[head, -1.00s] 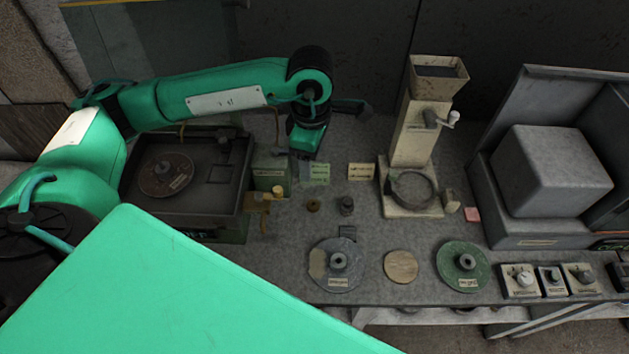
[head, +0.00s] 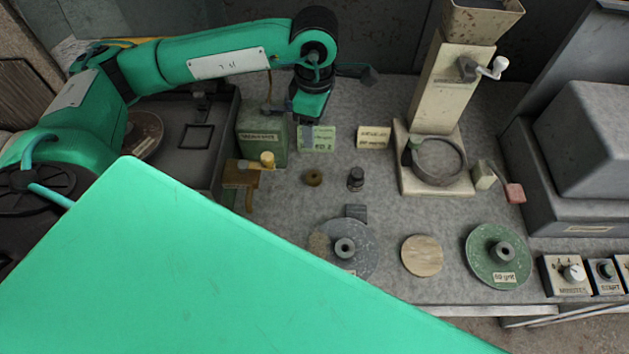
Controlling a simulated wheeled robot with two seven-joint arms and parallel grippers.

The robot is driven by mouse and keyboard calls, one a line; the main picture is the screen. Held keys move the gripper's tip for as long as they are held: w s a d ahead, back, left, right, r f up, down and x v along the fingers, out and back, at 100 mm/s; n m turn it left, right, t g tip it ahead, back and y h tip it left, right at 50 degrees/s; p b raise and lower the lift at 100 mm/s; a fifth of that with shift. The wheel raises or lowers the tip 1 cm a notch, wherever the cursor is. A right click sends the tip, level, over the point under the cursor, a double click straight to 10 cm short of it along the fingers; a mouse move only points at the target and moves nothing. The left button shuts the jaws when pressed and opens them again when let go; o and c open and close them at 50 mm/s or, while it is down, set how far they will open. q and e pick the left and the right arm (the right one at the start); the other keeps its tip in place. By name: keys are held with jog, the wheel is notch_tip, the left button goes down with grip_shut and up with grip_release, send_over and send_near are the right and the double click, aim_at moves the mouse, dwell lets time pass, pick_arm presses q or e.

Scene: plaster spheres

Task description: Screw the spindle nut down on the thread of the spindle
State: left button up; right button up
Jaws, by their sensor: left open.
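The spindle is likely in the dark machine tray at the left, where a brown disc (head: 147,135) shows in part. My left arm covers much of that disc, and I cannot make out the spindle or its thread. My right gripper is out of view.
A grey disc (head: 365,248), a tan round (head: 422,256) and a green disc (head: 480,268) lie along the front edge. A cream column with a crank (head: 440,90) stands behind. A green box (head: 262,140) and a brass tap (head: 243,178) flank the tray.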

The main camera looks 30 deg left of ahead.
pick_arm(q)
notch_tip(320, 180, down, 5)
jog(key=b, duration=0.3)
jog(key=p, duration=0.1)
send_over(316, 173)
jog(key=s, duration=0.1)
notch_tip(316, 173, down, 9)
jog(key=shift+d+f, duration=0.1)
jog(key=shift+d, duration=0.05)
notch_tip(316, 173, down, 4)
jog(key=shift+p, duration=1.05)
jog(key=shift+f, duration=0.55)
jog(key=c, duration=1.2)
jog(key=shift+o, duration=0.2)
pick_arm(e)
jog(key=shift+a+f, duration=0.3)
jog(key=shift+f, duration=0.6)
pick_arm(q)
jog(key=shift+w+r, duration=0.1)
